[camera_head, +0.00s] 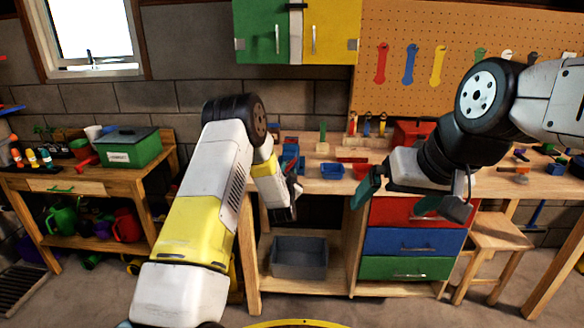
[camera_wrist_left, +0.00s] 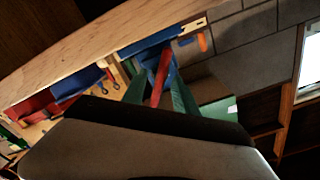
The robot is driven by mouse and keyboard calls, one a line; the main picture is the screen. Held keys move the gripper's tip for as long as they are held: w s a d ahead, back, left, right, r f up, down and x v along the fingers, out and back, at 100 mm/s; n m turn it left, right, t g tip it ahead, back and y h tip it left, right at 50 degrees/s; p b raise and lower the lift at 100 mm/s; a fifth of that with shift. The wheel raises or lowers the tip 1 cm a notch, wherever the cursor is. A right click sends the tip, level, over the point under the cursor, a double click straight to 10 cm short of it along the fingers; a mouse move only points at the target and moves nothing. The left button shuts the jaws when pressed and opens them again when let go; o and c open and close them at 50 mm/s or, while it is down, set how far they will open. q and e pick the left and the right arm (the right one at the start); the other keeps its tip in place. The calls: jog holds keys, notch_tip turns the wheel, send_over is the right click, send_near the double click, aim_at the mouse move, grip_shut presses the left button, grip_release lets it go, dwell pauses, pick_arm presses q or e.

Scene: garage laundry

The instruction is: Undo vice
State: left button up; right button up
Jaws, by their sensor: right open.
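The blue vice (camera_head: 291,160) sits at the front edge of the wooden workbench, partly hidden by my left gripper. In the left wrist view the vice (camera_wrist_left: 146,50) is blue, with a red handle bar (camera_wrist_left: 161,76) in front of it. My left gripper (camera_head: 293,190) is right at the handle. Its green fingers (camera_wrist_left: 158,88) lie on either side of the red bar; whether they touch it cannot be told. My right gripper (camera_head: 398,198) is open and empty in front of the red drawer, its two fingers wide apart.
The workbench (camera_head: 318,185) holds a blue bin (camera_head: 332,171) and small tools. Below are red, blue and green drawers (camera_head: 410,268) and a grey crate (camera_head: 300,257). A wooden stool (camera_head: 497,233) stands at the right. A side table with a green box (camera_head: 130,147) is at the left.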

pick_arm(q)
jog(key=shift+w, duration=1.2)
grip_shut()
jog(key=shift+n, duration=0.4)
jog(key=n, duration=0.4)
jog(key=shift+n, duration=0.3)
jog(key=shift+r+n, duration=0.15)
jog(key=shift+n, duration=1.95)
